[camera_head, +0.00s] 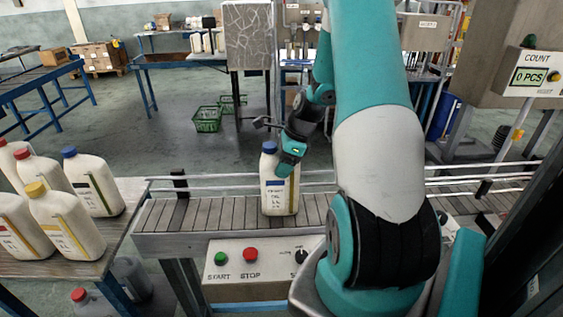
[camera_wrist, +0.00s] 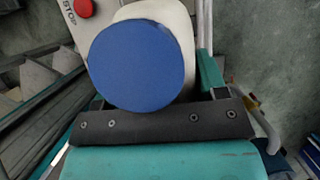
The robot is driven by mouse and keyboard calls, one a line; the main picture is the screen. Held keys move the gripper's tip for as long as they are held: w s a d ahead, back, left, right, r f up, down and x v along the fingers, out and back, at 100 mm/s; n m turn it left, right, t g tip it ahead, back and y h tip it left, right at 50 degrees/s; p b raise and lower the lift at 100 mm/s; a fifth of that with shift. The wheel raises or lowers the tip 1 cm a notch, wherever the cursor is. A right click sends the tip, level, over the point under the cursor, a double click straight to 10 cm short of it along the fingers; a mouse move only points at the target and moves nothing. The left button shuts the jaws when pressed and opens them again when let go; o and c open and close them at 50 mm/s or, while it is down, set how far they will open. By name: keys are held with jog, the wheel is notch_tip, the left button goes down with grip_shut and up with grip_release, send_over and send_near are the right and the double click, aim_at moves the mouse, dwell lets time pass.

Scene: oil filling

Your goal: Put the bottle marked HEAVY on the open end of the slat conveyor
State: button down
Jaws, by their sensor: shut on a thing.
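A white bottle (camera_head: 281,194) with a blue cap and a blue-banded label is upright at the slat conveyor (camera_head: 223,214), right of the conveyor's left end. Its base is at the slats; I cannot tell whether it rests or hovers just above. The label's words are too small to read. My gripper (camera_head: 291,158) is shut on this bottle near its top, from the right. In the wrist view the blue cap (camera_wrist: 142,64) fills the middle, with part of the white body (camera_wrist: 168,12) behind it.
Several white bottles with red, yellow and blue caps (camera_head: 69,152) stand on a wooden table (camera_head: 120,215) at left. A control box (camera_head: 235,275) with start and stop buttons is on the conveyor's front. Rails (camera_head: 225,183) run along its back. The left slats are clear.

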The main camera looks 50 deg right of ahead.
jog(key=shift+c, duration=0.8)
grip_release()
jog(key=shift+f, duration=0.1)
